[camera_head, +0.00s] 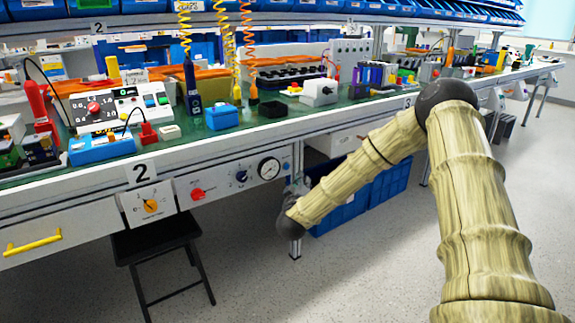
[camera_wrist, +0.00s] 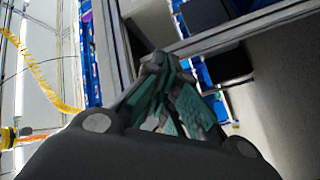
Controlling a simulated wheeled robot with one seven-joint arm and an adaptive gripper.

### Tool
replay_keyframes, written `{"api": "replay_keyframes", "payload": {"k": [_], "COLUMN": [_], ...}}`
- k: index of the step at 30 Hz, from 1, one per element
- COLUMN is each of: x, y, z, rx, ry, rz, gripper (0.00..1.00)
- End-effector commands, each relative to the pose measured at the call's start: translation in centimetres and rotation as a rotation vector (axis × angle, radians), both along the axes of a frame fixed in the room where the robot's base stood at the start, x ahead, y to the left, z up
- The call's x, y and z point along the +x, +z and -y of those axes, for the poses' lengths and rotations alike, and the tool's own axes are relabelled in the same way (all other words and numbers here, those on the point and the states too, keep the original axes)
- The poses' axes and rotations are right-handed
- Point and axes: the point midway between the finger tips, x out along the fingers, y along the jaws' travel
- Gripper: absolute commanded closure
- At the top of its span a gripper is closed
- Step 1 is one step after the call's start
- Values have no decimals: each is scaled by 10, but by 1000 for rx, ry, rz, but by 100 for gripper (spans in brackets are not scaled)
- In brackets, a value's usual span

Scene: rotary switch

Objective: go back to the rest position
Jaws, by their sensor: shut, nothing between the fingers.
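My arm, in a wood-coloured cover, comes in from the right in the head view and bends at a dark elbow. Its forearm reaches down and left, ending in a dark wrist in front of the bench's lower front; the fingers cannot be made out there. In the wrist view my gripper (camera_wrist: 155,62) is shut and empty, its fingers drawn together. An orange rotary knob (camera_head: 151,206) on a white plate hangs under the bench edge, left of and apart from the wrist. A red knob (camera_head: 197,194) and a blue knob (camera_head: 241,177) sit between them.
A round gauge (camera_head: 268,168) is on the bench front close to the wrist. A black stool (camera_head: 155,240) stands below the orange knob. Blue bins (camera_head: 390,184) stand under the bench behind the forearm.

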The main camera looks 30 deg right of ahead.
Motion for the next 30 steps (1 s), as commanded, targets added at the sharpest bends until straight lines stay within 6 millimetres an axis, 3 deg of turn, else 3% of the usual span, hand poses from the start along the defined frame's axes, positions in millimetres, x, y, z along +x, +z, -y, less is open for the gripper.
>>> {"api": "replay_keyframes", "payload": {"k": [22,26,30], "x": [-7,-10,-22], "y": [-4,-31,-85], "z": [-4,-30,-79], "rx": [8,58,177], "ry": [12,81,202], "rz": [-4,-32,-99], "gripper": [100,100,100]}}
